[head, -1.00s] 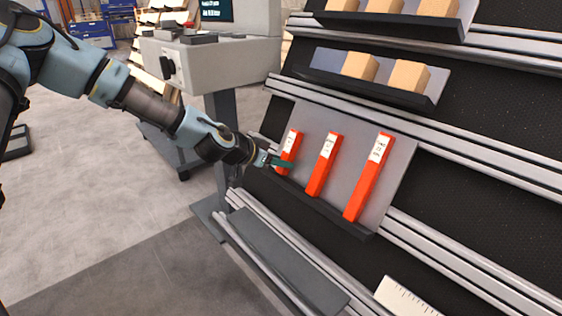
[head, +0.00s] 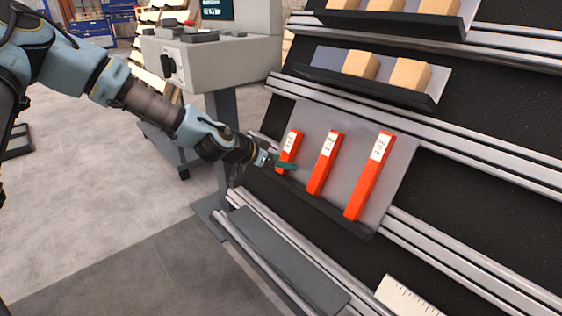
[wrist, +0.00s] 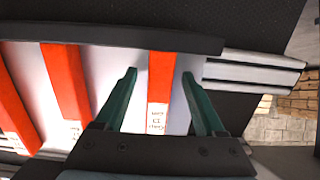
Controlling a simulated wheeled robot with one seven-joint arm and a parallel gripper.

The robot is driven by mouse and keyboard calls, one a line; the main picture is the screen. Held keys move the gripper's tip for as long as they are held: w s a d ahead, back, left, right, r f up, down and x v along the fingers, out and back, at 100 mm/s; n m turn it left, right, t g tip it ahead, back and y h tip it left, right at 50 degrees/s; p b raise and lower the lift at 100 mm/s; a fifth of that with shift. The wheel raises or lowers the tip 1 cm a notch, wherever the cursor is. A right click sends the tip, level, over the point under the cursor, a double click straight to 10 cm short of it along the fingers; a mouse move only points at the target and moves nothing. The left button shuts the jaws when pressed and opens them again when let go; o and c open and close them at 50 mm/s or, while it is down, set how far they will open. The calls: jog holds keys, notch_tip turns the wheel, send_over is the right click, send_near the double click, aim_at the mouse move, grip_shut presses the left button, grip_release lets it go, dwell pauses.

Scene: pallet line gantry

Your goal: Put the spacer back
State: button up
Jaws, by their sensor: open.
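Three orange-red spacers with white labels lie on a tilted grey tray (head: 403,165) on the rack: a short left one (head: 291,141), a middle one (head: 324,167) and a longer right one (head: 370,178). My gripper (head: 283,164) is at the left spacer. In the wrist view my gripper (wrist: 158,78) is open, with one green finger on each side of that spacer (wrist: 160,82) and a gap showing to each. The middle spacer (wrist: 66,80) and right spacer (wrist: 12,105) show to the left. The left spacer's lower part is partly hidden by the fingers in the head view.
A tray above holds wooden blocks (head: 361,65), and another shelf (head: 400,22) holds more. Metal rails cross the rack. A grey console (head: 215,60) stands behind my arm. A white ruler-like plate (head: 408,296) sits low on the right. The floor at left is mostly clear.

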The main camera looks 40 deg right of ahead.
jog(key=p+v, duration=0.2)
jog(key=v, duration=0.8)
jog(key=shift+a+r, duration=0.3)
jog(key=shift+w, duration=0.1)
jog(key=w+a+f+n+t+y, duration=0.1)
jog(key=w+a+f+n+y, duration=0.2)
jog(key=a, duration=0.8)
jog(key=w+a+f+n+t+y, duration=0.1)
jog(key=w+a+f+n+y, duration=0.2)
jog(key=a, duration=0.8)
jog(key=s+a+r+n+y, duration=0.1)
jog(key=a+r+n+y, duration=0.35)
jog(key=a, duration=0.75)
jog(key=s+a+r+n+y, duration=0.1)
jog(key=a+r+n, duration=0.5)
jog(key=a, duration=0.7)
notch_tip(320, 180, up, 27)
jog(key=p, duration=2.7)
jog(key=shift+d+f+n+p, duration=0.25)
jog(key=shift+n+p, duration=0.1)
jog(key=shift+n, duration=0.1)
jog(key=shift+s, duration=0.1)
